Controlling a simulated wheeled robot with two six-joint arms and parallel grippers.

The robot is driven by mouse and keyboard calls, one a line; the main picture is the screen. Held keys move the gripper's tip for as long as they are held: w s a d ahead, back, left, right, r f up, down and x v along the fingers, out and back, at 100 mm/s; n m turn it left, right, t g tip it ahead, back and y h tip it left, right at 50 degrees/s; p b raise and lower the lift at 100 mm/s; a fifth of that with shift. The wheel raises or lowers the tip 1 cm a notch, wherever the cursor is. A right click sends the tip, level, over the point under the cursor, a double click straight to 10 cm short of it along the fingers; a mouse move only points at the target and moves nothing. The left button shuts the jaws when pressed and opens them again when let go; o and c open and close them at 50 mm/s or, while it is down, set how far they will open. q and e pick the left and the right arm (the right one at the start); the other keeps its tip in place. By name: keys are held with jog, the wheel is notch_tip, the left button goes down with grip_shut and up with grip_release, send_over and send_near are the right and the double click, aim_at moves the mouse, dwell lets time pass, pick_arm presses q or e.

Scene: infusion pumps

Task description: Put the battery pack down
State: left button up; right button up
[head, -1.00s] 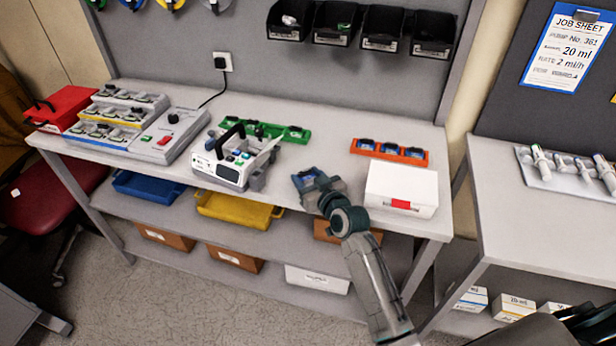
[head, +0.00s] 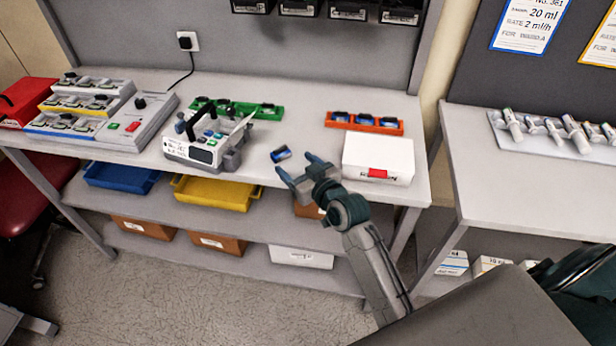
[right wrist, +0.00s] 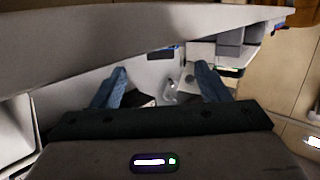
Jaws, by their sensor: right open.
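The battery pack (head: 281,153), small and dark with blue and white on it, lies on the grey bench top near its front edge, right of the infusion pump. My right gripper (head: 294,165) is open, with its two fingers pointing at the pack; a small gap shows between the pack and the fingertips. In the right wrist view, the open fingers (right wrist: 160,85) stand apart; I cannot tell for sure which dark shape there is the pack. My left gripper is not in view.
The white pump (head: 195,150) with a black handle stands left of the pack. A white box (head: 378,152) stands on the right, with an orange battery rack (head: 365,125) behind it. A green rack (head: 245,108) is behind the pump. The bench between pump and box is mostly clear.

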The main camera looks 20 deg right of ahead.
jog(key=v, duration=0.5)
jog(key=shift+s+b, duration=0.15)
jog(key=shift+b, duration=0.2)
